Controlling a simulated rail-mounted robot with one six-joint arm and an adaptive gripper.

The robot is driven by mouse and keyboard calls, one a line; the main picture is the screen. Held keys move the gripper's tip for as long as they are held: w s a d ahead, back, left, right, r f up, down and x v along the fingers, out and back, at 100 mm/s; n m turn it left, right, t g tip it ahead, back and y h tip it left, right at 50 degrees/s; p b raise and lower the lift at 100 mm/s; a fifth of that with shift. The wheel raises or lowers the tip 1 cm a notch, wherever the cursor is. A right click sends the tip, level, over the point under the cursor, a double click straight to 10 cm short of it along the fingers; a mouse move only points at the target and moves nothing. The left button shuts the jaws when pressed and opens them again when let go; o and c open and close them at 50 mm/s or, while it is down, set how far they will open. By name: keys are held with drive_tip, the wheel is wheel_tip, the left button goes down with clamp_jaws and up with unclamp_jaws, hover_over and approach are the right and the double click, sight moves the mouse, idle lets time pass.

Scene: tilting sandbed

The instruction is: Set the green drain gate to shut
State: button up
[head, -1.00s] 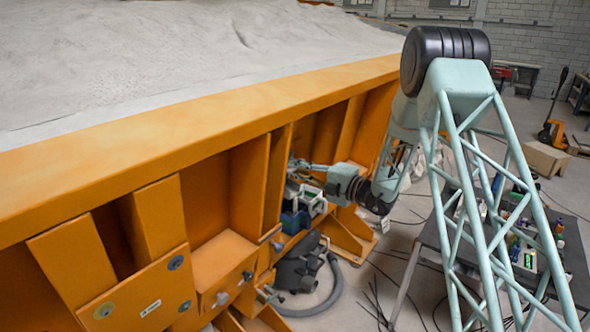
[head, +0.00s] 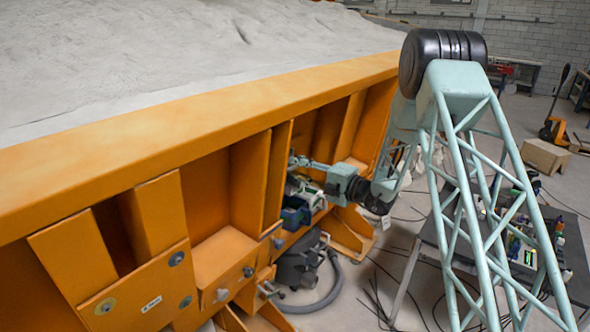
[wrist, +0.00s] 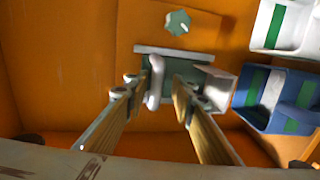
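In the wrist view a dark green plate with a pale grey top edge (wrist: 178,52), which looks like the drain gate, sits against the orange wall. A pale upright handle (wrist: 154,82) stands in front of its left part. My gripper (wrist: 163,84) is open, its two fingers pointing at the plate. The handle shows between the fingertips, closer to the left one; I cannot tell whether they touch. In the head view my gripper (head: 297,163) reaches into a recess of the orange frame, and the gate is hidden there.
A green knob (wrist: 177,22) sits above the plate. A blue bin (wrist: 250,112) and a white bin (wrist: 272,42) with green labels are close on the right. Orange ribs (head: 278,178) flank the recess. A black vacuum (head: 298,265) with a hose stands below.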

drive_tip(key=shift+s+d, duration=0.1)
drive_tip(key=v, duration=1.1)
drive_tip(key=shift+s+d, duration=0.25)
drive_tip(key=shift+d, duration=0.1)
